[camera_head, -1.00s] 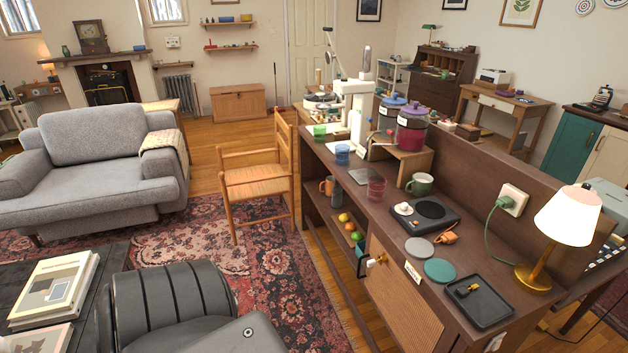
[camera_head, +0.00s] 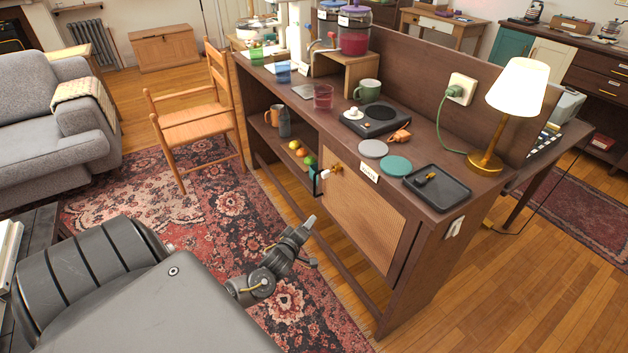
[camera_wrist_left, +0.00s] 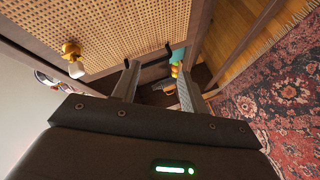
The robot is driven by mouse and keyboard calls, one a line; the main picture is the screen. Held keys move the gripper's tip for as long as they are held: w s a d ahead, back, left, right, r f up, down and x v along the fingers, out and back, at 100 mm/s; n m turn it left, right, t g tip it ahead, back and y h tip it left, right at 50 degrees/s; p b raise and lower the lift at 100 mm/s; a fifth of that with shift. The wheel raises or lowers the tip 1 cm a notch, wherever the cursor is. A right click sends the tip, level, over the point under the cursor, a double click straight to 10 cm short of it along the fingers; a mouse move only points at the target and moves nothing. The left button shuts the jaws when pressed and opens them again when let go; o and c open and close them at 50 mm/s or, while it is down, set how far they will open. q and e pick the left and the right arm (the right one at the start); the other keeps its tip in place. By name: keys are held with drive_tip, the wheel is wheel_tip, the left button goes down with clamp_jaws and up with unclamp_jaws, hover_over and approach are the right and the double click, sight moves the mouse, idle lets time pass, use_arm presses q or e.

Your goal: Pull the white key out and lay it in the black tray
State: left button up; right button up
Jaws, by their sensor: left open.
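The white key (camera_head: 324,174) sticks out of the brass lock (camera_head: 337,169) on the woven-front cabinet door. In the left wrist view the key (camera_wrist_left: 76,69) shows at the left, below its brass lock. The black tray (camera_head: 456,205) lies on the cabinet top near its right end, with a small black and yellow item (camera_head: 428,178) in it. My left gripper (camera_head: 312,240) is in front of the cabinet, below and apart from the key. In the left wrist view its two fingers (camera_wrist_left: 155,70) are spread and empty, with the key off to their left.
A teal disc (camera_head: 397,165) and a grey disc (camera_head: 373,149) lie beside the tray. A lamp (camera_head: 486,160) stands behind it. An open shelf with fruit (camera_head: 302,152) is left of the door. Rug and floor in front are clear.

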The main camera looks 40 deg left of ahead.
sight(323, 177)
use_arm(q)
drive_tip(key=w+r+n+t+b, duration=0.35)
drive_tip(key=r+n, duration=0.25)
drive_tip(key=r, duration=0.6)
drive_tip(key=b+x, duration=0.1)
drive_tip(key=x, duration=0.2)
drive_tip(key=b+x, duration=0.1)
drive_tip(key=x, duration=0.2)
drive_tip(key=shift+w+r, duration=0.1)
drive_tip(key=shift+r, duration=0.1)
drive_tip(key=shift+x, duration=1.25)
use_arm(e)
drive_tip(key=w+r, duration=0.5)
drive_tip(key=r, duration=0.4)
drive_tip(key=shift+w+a+t, duration=0.35)
drive_tip(key=shift+a+t, duration=0.05)
drive_tip(key=shift+a, duration=0.05)
use_arm(q)
drive_tip(key=shift+r, duration=0.15)
use_arm(e)
drive_tip(key=shift+r, duration=0.15)
use_arm(q)
clamp_jaws()
drive_tip(key=shift+s+a, duration=0.15)
drive_tip(key=shift+s, duration=0.2)
use_arm(e)
drive_tip(key=shift+r, duration=0.3)
